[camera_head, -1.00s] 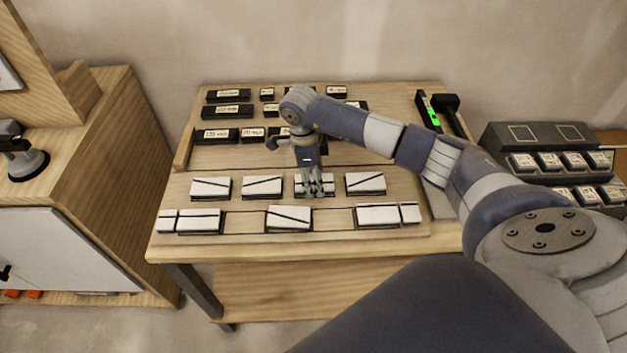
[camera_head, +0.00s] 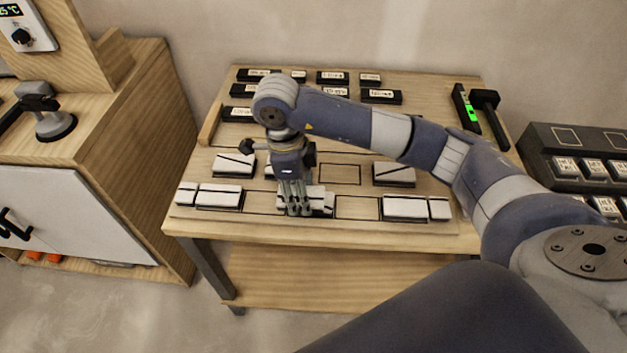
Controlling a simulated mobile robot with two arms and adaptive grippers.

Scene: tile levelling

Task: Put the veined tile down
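My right gripper (camera_head: 296,211) points down over the middle of the front row of the board (camera_head: 340,236). It appears shut on a white veined tile (camera_head: 316,194). The fingers hide much of this tile, and it overlaps the middle front tile (camera_head: 328,208) in the picture, so I cannot tell its height or whether they touch. An empty outlined slot (camera_head: 357,207) lies to the right, and another (camera_head: 261,203) to the left. In the back row, one outlined slot (camera_head: 340,174) is empty. My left gripper is not in view.
Veined tiles stand in the back row at left (camera_head: 234,164) and right (camera_head: 394,175); another is partly hidden by my wrist. Front tiles (camera_head: 219,197) (camera_head: 405,208) flank the slots. Black labelled blocks (camera_head: 381,96) lie behind. A mallet (camera_head: 488,112) and green-lit level (camera_head: 468,112) lie at right.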

